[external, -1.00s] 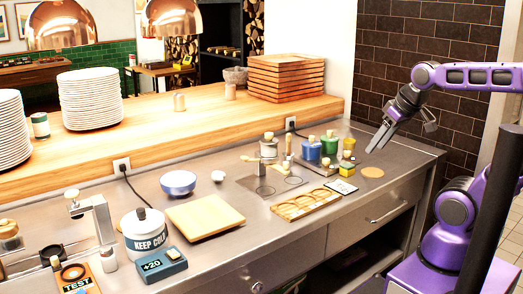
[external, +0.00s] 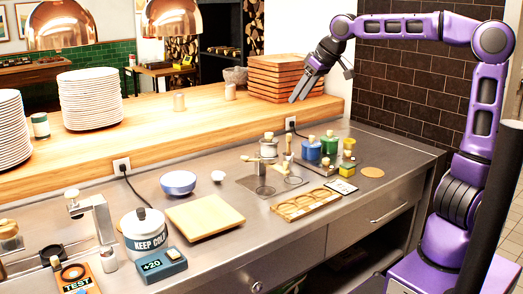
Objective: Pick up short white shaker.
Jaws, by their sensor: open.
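A small whitish shaker with a greyish top (external: 109,259) stands on the steel counter at the lower left. I cannot tell for certain which one is the short white shaker. My gripper (external: 301,91) is open and empty, with its fingers pointing down and left.
Plate stacks (external: 90,99) fill the left of the ledge (external: 205,125). Copper lamps hang above. Pots, a bowl and trays crowd the counter.

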